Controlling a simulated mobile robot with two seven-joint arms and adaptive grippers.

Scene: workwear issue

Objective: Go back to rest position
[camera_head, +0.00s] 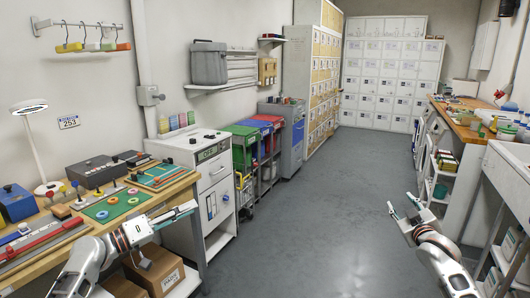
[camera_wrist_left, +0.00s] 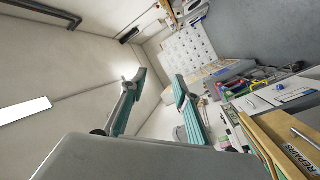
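My left gripper (camera_head: 190,209) is at the right end of the wooden workbench (camera_head: 22,268), in front of the white cabinet (camera_head: 205,160), with its fingers pointing right. In the left wrist view its two fingers (camera_wrist_left: 160,80) are spread apart with nothing between them, so it is open and empty. My right gripper (camera_head: 402,204) is over the open grey floor (camera_head: 310,220) on the right side, its fingertips apart and pointing up and left. It is open and holds nothing visible. No contact with any object is visible for either gripper.
The bench carries a green board with rings (camera_head: 115,205), a dark box (camera_head: 95,171) and a lamp (camera_head: 35,150). Cardboard boxes (camera_head: 155,270) sit below. A white shelf unit (camera_head: 455,190) and a side table (camera_head: 508,165) stand right. The aisle between is clear.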

